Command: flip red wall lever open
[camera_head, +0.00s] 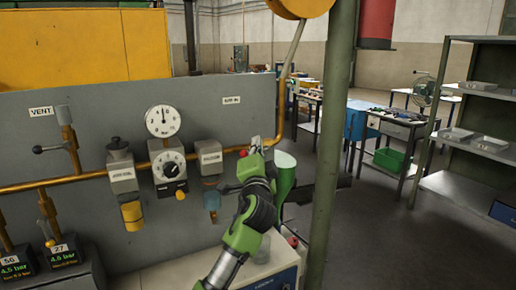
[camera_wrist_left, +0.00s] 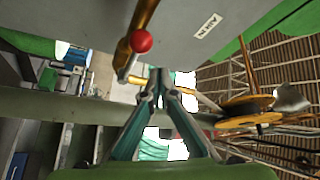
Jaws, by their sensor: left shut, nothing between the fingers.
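The red wall lever shows in the head view as a small red knob (camera_head: 243,153) beside the brass pipe on the grey panel, mostly hidden behind my left gripper. In the left wrist view the red ball knob (camera_wrist_left: 140,41) is clear, next to a brass pipe on the panel. My left gripper (camera_head: 256,143) is shut and empty, just right of the knob in the head view. In the left wrist view its fingertips (camera_wrist_left: 160,76) meet below and right of the knob, apart from it in the picture. My right gripper is not in view.
The grey panel (camera_head: 80,105) carries a pressure gauge (camera_head: 163,121), regulators and a brass pipe (camera_head: 100,174). A green post (camera_head: 333,120) stands close on the right of my left arm. A green cylinder (camera_head: 285,172) is behind the gripper. Open floor lies beyond the post.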

